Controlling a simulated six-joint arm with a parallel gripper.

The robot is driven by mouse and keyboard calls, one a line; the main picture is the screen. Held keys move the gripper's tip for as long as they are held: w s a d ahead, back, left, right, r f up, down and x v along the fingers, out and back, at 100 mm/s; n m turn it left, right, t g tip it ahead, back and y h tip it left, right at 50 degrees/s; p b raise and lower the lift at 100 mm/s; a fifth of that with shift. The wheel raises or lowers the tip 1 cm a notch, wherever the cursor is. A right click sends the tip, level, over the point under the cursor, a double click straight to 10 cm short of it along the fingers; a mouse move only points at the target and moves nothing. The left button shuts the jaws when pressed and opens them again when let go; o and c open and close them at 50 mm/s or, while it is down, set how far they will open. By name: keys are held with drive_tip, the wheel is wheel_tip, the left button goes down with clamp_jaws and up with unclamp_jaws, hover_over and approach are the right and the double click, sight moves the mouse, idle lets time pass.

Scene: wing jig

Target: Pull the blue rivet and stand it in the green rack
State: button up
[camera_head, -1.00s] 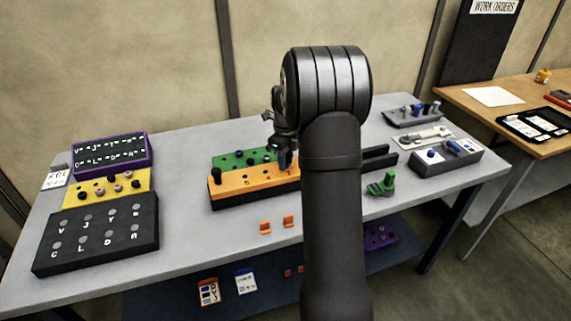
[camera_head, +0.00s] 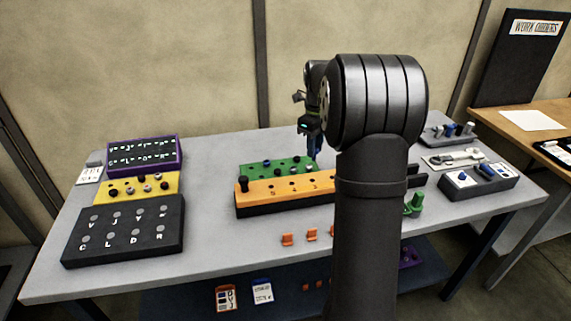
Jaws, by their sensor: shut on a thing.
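My gripper (camera_head: 313,134) points down and is shut on the blue rivet (camera_head: 315,147), which hangs upright below it. The rivet is in front of or above the right end of the green rack (camera_head: 255,171); I cannot tell whether its lower end touches anything. The green rack is a strip with holes and a few dark pegs, lying behind the orange wing block (camera_head: 285,191). The orange block has a black peg at its left end. My own arm hides the right part of both.
A dark lettered board (camera_head: 122,236), a yellow strip (camera_head: 125,192) and a purple-edged board (camera_head: 178,143) stand at left. Orange clips (camera_head: 287,239) lie in front. A green part (camera_head: 414,203) and a grey block with blue parts (camera_head: 475,183) are at right.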

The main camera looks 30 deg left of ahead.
drive_tip(key=w+a+f, duration=0.3)
drive_tip(key=w+a, duration=0.1)
drive_tip(key=a, duration=0.4)
drive_tip(key=w+a+f, duration=0.3)
drive_tip(key=a, duration=0.5)
drive_tip(key=shift+w+d+f, duration=0.1)
drive_tip(key=shift+f, duration=2.85)
drive_tip(key=shift+f, duration=0.15)
drive_tip(key=shift+f, duration=1.2)
drive_tip(key=o, duration=1)
drive_tip(key=shift+o, duration=0.2)
